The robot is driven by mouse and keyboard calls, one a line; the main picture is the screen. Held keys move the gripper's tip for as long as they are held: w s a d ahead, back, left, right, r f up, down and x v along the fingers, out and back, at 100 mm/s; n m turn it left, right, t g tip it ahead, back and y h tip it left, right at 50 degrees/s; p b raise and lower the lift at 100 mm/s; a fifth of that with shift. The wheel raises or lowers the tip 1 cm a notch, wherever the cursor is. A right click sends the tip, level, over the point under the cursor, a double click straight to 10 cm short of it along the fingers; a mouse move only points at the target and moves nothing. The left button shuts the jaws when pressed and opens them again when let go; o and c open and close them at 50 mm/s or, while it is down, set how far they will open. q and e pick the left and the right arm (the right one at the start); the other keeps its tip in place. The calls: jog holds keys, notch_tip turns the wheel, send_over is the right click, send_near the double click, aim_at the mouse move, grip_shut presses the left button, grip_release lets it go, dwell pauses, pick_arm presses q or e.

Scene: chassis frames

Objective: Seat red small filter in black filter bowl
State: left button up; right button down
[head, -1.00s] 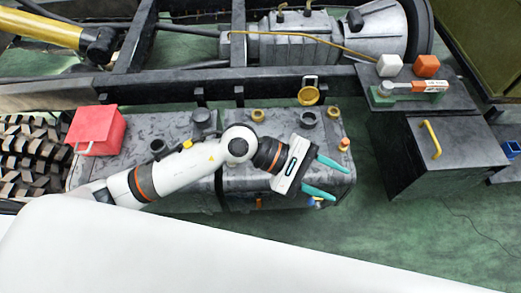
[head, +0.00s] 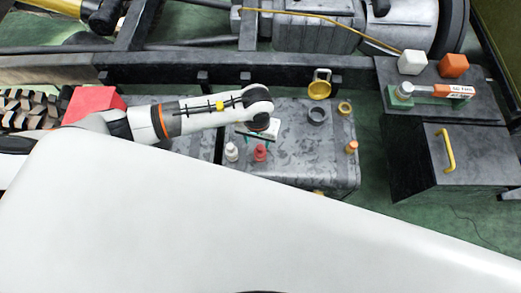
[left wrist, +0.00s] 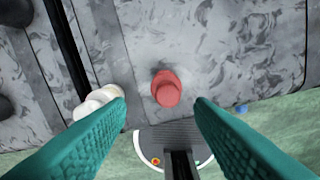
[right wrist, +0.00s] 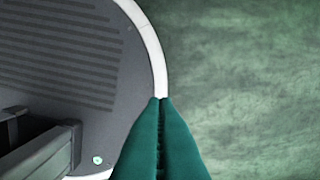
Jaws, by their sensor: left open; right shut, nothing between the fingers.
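The red small filter (head: 260,152) stands on the grey tank top, just in front of my left gripper (head: 257,135) in the head view. In the left wrist view the red filter (left wrist: 166,88) lies ahead between the open teal fingers (left wrist: 160,108), touching neither. The black filter bowl (head: 316,115) appears to be the dark round cup further right on the tank; it looks empty. My right gripper (right wrist: 161,100) is shut and empty, over the green floor beside my own base.
A white filter (head: 231,151) stands left of the red one, close to the left finger in the left wrist view (left wrist: 97,102). A red box (head: 92,103) is at left.

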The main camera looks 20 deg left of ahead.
aim_at(260, 146)
pick_arm(q)
jog(key=shift+d+f+p, duration=0.2)
jog(key=shift+f+p, duration=0.05)
jog(key=shift+f, duration=0.35)
jog(key=shift+d+f+p, duration=0.15)
jog(key=shift+f+p, duration=0.05)
jog(key=shift+f, duration=0.35)
notch_tip(260, 146, down, 2)
jog(key=shift+w+f, duration=0.1)
jog(key=shift+w, duration=0.05)
jog(key=shift+f, duration=0.45)
grip_shut()
pick_arm(e)
jog(key=shift+w+r, duration=0.7)
jog(key=shift+w, duration=0.3)
